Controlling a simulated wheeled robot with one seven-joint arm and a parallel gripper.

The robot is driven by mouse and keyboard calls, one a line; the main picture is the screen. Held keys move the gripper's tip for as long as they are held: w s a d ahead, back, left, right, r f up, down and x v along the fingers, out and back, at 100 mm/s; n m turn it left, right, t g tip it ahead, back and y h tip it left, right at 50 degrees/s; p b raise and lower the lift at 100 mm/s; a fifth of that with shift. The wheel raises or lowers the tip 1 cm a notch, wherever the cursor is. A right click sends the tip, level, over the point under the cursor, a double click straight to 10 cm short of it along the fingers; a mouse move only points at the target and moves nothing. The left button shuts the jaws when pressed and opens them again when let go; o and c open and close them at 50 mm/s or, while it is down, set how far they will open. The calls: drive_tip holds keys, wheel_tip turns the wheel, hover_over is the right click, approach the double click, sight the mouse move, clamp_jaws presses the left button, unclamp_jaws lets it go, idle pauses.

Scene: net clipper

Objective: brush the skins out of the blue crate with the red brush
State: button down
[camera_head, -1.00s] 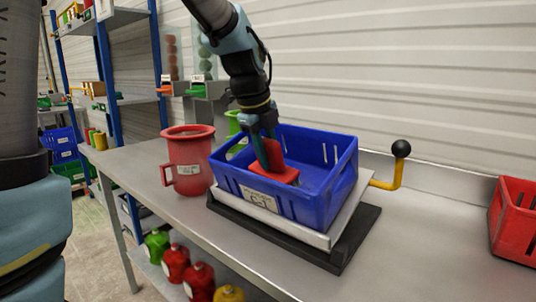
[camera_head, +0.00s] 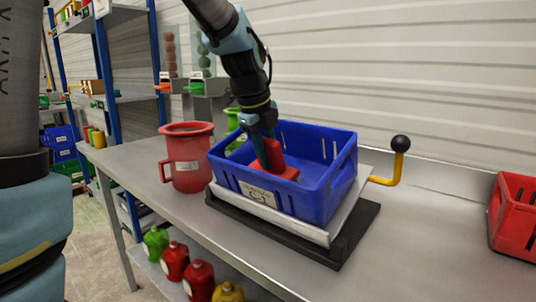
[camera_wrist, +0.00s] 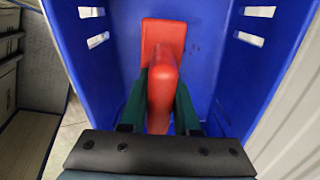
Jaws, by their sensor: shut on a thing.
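The blue crate (camera_head: 322,196) sits on a white plate over a black base on the bench. My gripper (camera_head: 263,140) points down into the crate and is shut on the handle of the red brush (camera_head: 272,158). In the wrist view the red brush (camera_wrist: 163,75) stands between my fingers (camera_wrist: 160,105), with its red head toward the crate floor. The crate's blue floor and slotted walls (camera_wrist: 218,60) show around it.
A red jug (camera_head: 187,165) stands close left of the crate, with a green jug (camera_head: 234,122) behind. A yellow lever with a black knob (camera_head: 400,144) rises at the right. A red crate (camera_head: 514,215) is at the far right. Bare bench lies between.

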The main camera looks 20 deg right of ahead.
sight(283, 171)
drive_tip(key=shift+w+d+f, duration=0.1)
drive_tip(key=shift+f, duration=0.35)
drive_tip(key=shift+r, duration=0.1)
drive_tip(key=shift+s+d, duration=0.4)
drive_tip(key=shift+s, duration=0.4)
drive_tip(key=shift+s+d, duration=0.4)
drive_tip(key=shift+s, duration=0.35)
drive_tip(key=shift+s+d, duration=0.5)
drive_tip(key=shift+s, duration=0.3)
drive_tip(key=shift+s+d, duration=0.45)
drive_tip(key=shift+s, duration=0.35)
drive_tip(key=shift+w+a+f, duration=0.1)
drive_tip(key=shift+w+a, duration=0.4)
drive_tip(key=shift+w, duration=0.35)
drive_tip(key=shift+w+a+f, duration=0.1)
drive_tip(key=shift+w+a, duration=0.35)
drive_tip(key=shift+w, duration=0.35)
